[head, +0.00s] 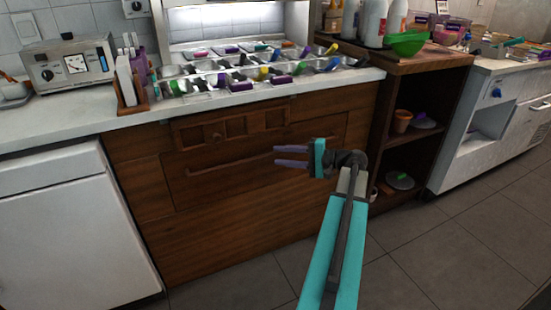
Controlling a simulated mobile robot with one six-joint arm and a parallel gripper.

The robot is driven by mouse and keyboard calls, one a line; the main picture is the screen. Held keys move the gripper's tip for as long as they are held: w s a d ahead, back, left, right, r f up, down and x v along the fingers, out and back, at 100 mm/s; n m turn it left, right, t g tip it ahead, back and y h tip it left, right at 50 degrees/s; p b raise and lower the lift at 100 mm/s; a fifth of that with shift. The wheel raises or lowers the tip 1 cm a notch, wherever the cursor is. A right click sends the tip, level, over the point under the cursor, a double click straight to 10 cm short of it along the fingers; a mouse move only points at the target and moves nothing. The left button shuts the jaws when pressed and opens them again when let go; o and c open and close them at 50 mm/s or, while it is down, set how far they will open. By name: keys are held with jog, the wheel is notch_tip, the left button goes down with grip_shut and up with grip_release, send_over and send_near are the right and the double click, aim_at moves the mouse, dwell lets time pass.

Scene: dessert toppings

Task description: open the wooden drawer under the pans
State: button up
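The wooden drawer (260,172) is a wide dark-brown front in the wooden cabinet below the counter. It looks shut, flush with the cabinet around it. A long horizontal bar handle (235,163) runs along its upper part. The pans (250,70) stand in rows on the counter above, with coloured handles sticking out. My gripper (275,155) is in front of the right part of the drawer, with its two purple fingers pointing left. The fingers are apart with nothing seen between them. The gripper overlaps the handle's right end in the picture; I cannot tell whether they touch.
A white appliance (70,235) stands to the left. An open wooden shelf unit (420,125) with pots stands right. The grey tiled floor (440,240) in front is clear.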

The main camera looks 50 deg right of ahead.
jog(key=shift+b+x, duration=0.3)
jog(key=shift+x, duration=1.2)
jog(key=shift+c, duration=0.3)
grip_shut()
